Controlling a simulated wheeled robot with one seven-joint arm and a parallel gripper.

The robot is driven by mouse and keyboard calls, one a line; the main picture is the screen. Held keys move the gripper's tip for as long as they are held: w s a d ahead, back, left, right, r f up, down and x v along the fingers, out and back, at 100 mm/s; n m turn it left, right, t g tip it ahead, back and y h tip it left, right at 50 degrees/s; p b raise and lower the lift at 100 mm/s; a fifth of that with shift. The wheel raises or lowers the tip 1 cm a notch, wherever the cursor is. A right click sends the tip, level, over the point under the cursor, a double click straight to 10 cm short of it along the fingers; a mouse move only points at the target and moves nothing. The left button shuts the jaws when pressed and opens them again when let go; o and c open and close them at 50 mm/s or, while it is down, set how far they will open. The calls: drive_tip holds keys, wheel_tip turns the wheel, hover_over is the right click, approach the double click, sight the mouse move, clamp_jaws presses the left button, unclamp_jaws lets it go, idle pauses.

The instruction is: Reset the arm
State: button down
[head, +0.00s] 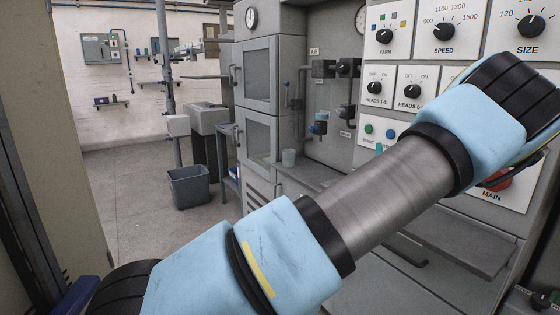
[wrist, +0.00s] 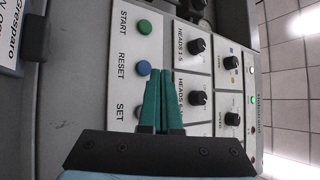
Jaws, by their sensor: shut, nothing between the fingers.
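My gripper (wrist: 161,73) shows in the wrist view as two teal fingers pressed together, with nothing between them. The fingertips appear in front of the control panel (wrist: 118,70), beside the blue button (wrist: 143,68) by the RESET label. I cannot tell whether they touch the panel. The green button (wrist: 144,27) by START is clear of the fingers. A knob by SET is mostly hidden behind them. In the head view my arm crosses from lower left to upper right in front of the panel. The green button (head: 368,128) and blue button (head: 391,133) show above it.
The panel carries YARN (head: 384,36), SPEED (head: 444,31) and SIZE (head: 530,26) dials and HEADS knobs (head: 374,87). A red MAIN switch (head: 498,181) is partly behind my arm. A grey bin (head: 189,187) stands on open floor.

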drive_tip(key=w+a+f+n+g+y, duration=0.1)
drive_tip(key=w+a+f+n+y, duration=0.15)
drive_tip(key=a, duration=0.25)
drive_tip(key=w+a+f+n+g+y, duration=0.2)
drive_tip(key=w+a+n+y, duration=0.1)
drive_tip(key=a, duration=0.3)
drive_tip(key=s+a+f+n+g+y, duration=0.2)
drive_tip(key=a+f+n+g, duration=0.4)
drive_tip(key=a, duration=0.6)
drive_tip(key=s+a+n+g, duration=0.3)
drive_tip(key=s+a+g, duration=0.2)
drive_tip(key=s+a, duration=0.3)
drive_tip(key=s+a+n+g, duration=0.3)
drive_tip(key=s+a+g, duration=0.2)
drive_tip(key=s, duration=1.2)
drive_tip(key=a, duration=0.3)
drive_tip(key=shift+a, duration=0.3)
drive_tip(key=shift+n, duration=0.25)
